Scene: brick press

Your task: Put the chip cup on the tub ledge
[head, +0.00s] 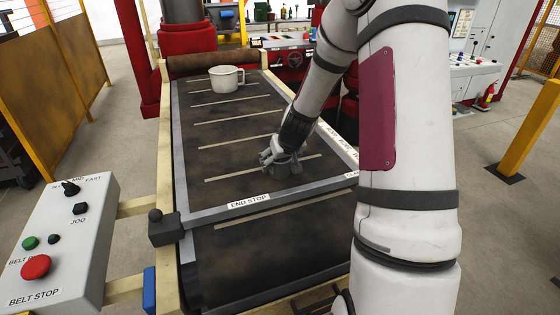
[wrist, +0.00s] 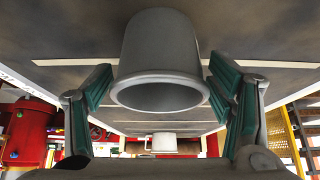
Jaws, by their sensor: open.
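A plain grey cup (wrist: 158,50), which looks like the chip cup, stands on the dark belt (head: 232,135). In the head view the cup (head: 281,170) is partly hidden by my gripper (head: 280,156). My gripper is open. In the wrist view its green-padded fingers (wrist: 160,90) are on either side of the cup, with the cup between them; I cannot tell whether a pad touches it. The wrist picture looks upside down, with the cup's rim low in it. I cannot make out the tub ledge for certain.
A white mug-shaped vessel with a handle (head: 226,78) stands at the belt's far end, near a roller (head: 212,61). The grey end stop bar (head: 250,200) crosses the belt in front of my gripper. A control box (head: 58,240) stands at left. The belt's middle is clear.

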